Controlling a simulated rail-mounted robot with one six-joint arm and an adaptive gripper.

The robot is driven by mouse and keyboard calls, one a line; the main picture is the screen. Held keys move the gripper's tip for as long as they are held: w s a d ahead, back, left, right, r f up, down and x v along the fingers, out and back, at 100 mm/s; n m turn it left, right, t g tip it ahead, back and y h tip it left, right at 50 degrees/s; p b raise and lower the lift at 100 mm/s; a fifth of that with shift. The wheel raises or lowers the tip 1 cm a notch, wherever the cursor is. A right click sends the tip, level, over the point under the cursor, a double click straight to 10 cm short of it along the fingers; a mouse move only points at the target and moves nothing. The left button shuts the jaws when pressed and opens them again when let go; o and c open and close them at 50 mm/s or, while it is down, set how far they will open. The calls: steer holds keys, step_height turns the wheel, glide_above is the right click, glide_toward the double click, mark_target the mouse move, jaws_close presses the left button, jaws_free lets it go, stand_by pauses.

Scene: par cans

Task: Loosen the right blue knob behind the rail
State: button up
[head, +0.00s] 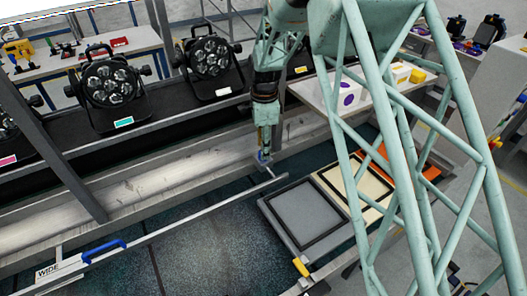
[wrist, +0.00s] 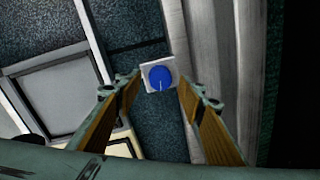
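The blue knob (wrist: 160,77) is round, with a short pale mark, and sits on a small pale square plate (wrist: 147,68) in the wrist view. My gripper (wrist: 160,86) is open, with one tan-padded finger on each side of the knob in that view and gaps between. I cannot tell how deep the fingertips reach. In the head view my gripper (head: 264,158) points down, with a bit of blue at its tip, just behind the right end of the thin grey rail (head: 190,221). The gripper mostly hides the knob there.
Par cans (head: 109,82) (head: 210,58) stand on the dark shelf behind. A tray with a grey framed panel (head: 303,214) and a cream panel (head: 354,187) lies right of the rail's end. A blue handle (head: 104,251) and a "WIDE" label (head: 60,268) are at front left.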

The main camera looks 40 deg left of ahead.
steer(key=shift+f, duration=0.95)
steer(key=shift+c, duration=0.5)
steer(key=c, duration=0.7)
